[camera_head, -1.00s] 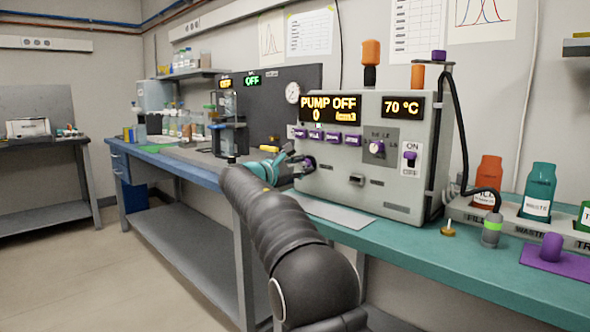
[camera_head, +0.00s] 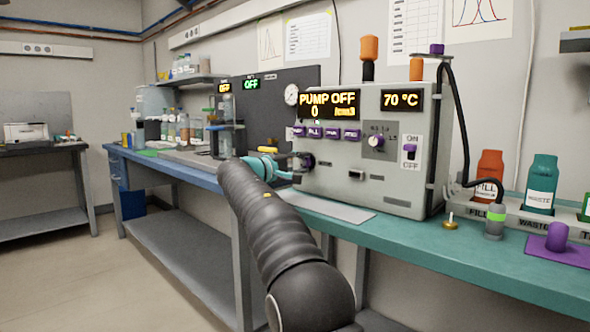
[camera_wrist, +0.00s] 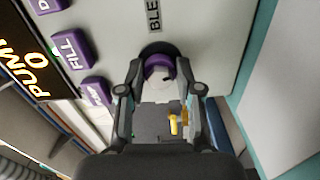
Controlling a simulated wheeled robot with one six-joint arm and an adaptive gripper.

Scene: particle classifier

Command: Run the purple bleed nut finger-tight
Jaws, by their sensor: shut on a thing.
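The purple bleed nut (camera_wrist: 158,66) sits on the front panel of the grey machine, below the "BLE…" lettering in the wrist view. In the head view the nut (camera_head: 306,161) shows at the panel's lower left. My gripper (camera_wrist: 160,88) has its two fingers around the nut, one on each side, and is shut on it. In the head view my gripper (camera_head: 294,163) reaches the nut from the left. The nut's sides are partly hidden by the fingers. How far it is threaded on cannot be told.
Purple buttons (camera_wrist: 72,48) sit close beside my gripper on the panel (camera_head: 345,190), under the "PUMP OFF" display (camera_head: 328,105). A grey plate (camera_head: 335,209) lies on the teal bench below. Bottles (camera_head: 540,185) and a purple stand (camera_head: 545,250) are at the right.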

